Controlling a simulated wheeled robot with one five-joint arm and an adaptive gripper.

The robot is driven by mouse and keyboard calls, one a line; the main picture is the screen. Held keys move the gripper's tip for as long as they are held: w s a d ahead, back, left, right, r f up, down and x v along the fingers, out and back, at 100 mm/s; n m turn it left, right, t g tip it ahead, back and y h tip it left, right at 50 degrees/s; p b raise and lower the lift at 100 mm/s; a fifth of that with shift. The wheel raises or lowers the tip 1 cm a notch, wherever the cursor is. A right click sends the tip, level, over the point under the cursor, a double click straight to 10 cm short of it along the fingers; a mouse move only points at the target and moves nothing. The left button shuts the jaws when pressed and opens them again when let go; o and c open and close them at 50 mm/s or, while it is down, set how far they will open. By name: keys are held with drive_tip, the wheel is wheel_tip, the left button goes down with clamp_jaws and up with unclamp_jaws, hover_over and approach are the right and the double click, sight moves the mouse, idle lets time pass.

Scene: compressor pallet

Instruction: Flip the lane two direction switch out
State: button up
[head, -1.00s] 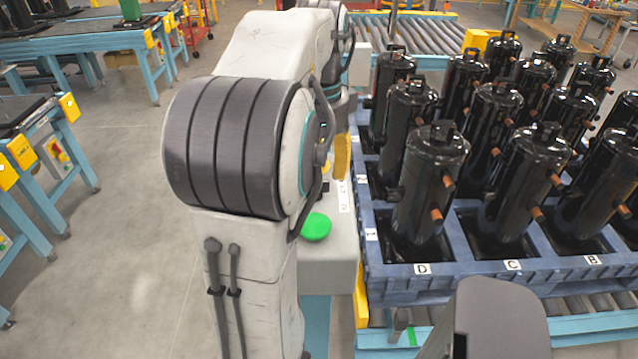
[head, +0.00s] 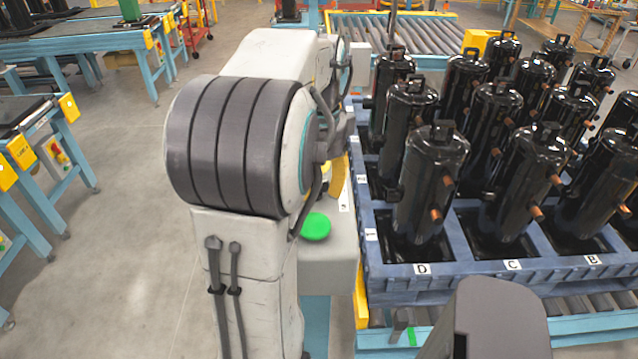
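A grey control box (head: 328,262) with a green mushroom button (head: 316,227) on its top stands just left of the blue pallet. Part of a yellow piece (head: 340,180) shows farther back on the box, beside my arm. A small white label (head: 345,204) lies next to it. I cannot make out the lane two direction switch; my arm covers much of the box top. My arm reaches forward over the box, and its gripper end is hidden behind the arm's own links, so I cannot see the fingers.
A blue pallet (head: 440,283) marked D, C and B holds several black compressors (head: 432,185) with copper stubs, close on the right. A roller conveyor (head: 440,35) runs behind. Blue workbenches (head: 45,170) stand at the left. The floor (head: 130,230) between is clear.

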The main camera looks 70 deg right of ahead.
clamp_jaws()
drive_tip(key=shift+n, duration=0.4)
drive_tip(key=n, duration=0.3)
drive_tip(key=shift+d+n+p, duration=0.15)
drive_tip(key=shift+n+p, duration=0.15)
drive_tip(key=shift+w+d+n, duration=0.1)
drive_tip(key=shift+n, duration=1.5)
drive_tip(key=shift+o, duration=1.4)
unclamp_jaws()
drive_tip(key=shift+d+r, duration=0.1)
drive_tip(key=shift+r, duration=0.05)
